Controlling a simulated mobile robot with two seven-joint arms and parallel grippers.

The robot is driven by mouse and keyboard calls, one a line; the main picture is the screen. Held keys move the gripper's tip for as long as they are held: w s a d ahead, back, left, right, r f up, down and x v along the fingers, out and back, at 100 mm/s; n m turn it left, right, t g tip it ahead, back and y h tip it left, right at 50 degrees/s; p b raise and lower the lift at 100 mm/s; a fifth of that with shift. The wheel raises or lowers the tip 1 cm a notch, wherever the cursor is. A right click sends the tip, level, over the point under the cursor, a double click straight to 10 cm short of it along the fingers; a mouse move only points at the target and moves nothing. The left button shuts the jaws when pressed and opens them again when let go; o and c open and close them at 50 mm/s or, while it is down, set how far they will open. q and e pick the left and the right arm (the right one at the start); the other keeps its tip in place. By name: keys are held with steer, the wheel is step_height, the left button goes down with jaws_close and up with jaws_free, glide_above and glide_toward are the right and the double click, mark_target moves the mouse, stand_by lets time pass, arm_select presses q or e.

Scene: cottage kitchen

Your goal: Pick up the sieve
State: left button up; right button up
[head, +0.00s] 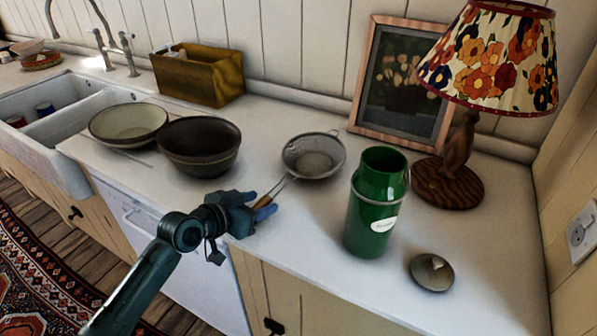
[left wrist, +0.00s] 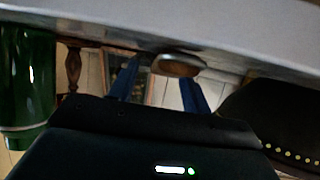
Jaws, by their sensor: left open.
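The sieve (head: 312,156) lies on the white counter in the head view, its round mesh bowl at the back and its wooden-ended handle (head: 263,200) pointing toward the front edge. My left gripper (head: 264,203) is open at the handle end, with its blue fingers on either side of the wooden grip. In the left wrist view, the wooden handle end (left wrist: 179,65) shows between the two blue fingers (left wrist: 160,85). I cannot tell whether the fingers touch it. The right gripper is in neither view.
A green canister (head: 376,205) stands right of the sieve, with a small lid (head: 432,271) near it. A dark bowl (head: 199,147) and a pale bowl (head: 128,124) stand to the left. A lamp (head: 455,165) and framed picture (head: 401,84) are behind.

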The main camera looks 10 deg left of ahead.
mark_target(262, 202)
arm_select(q)
steer(key=shift+x, duration=1.5)
steer(key=c, duration=0.9)
steer(key=shift+c, duration=0.5)
steer(key=shift+r, duration=0.1)
